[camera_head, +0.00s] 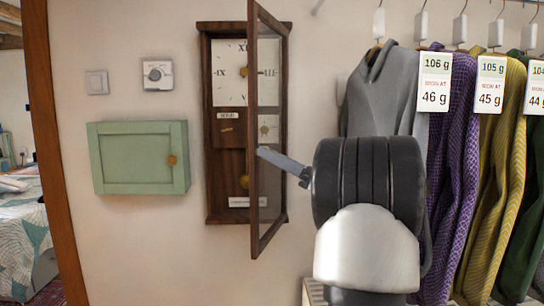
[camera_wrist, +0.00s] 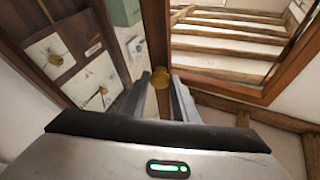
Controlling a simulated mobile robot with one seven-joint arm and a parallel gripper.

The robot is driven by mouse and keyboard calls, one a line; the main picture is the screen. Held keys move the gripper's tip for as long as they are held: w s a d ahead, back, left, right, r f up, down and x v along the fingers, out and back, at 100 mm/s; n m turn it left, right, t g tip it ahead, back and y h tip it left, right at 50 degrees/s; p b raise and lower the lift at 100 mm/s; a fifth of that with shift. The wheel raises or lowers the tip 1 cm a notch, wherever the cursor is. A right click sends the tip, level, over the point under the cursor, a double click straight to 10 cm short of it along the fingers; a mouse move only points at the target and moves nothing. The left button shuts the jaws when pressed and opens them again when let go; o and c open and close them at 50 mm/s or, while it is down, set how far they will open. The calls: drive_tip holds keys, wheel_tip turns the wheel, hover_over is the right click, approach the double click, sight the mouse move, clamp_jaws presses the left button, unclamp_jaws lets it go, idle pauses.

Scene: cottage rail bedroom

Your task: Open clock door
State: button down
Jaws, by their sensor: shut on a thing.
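The wall clock (camera_head: 229,95) has a dark wood case, a white dial and a pendulum. Its framed glass door (camera_head: 254,200) is hinged on the right and stands swung out from the case, seen nearly edge-on. In the wrist view the door's brown frame (camera_wrist: 154,30) runs down to a round brass knob (camera_wrist: 160,78). My gripper (camera_wrist: 163,86) is shut on this knob, with one finger on each side. In the head view my gripper (camera_head: 264,153) reaches the door from the right; the knob is hidden there.
A green wall cabinet (camera_head: 138,158) with a brass knob, a thermostat (camera_head: 157,74) and a light switch (camera_head: 97,82) are left of the clock. Hanging clothes (camera_head: 384,95) with tags crowd the right. Bare wall lies between cabinet and clock.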

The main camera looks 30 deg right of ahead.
drive_tip(key=shift+r, duration=0.15)
drive_tip(key=c, duration=1.4)
unclamp_jaws()
drive_tip(key=p, duration=0.2)
approach(257, 106)
drive_tip(key=x, duration=0.5)
drive_tip(key=shift+a+r, duration=0.1)
drive_tip(key=shift+a, duration=0.05)
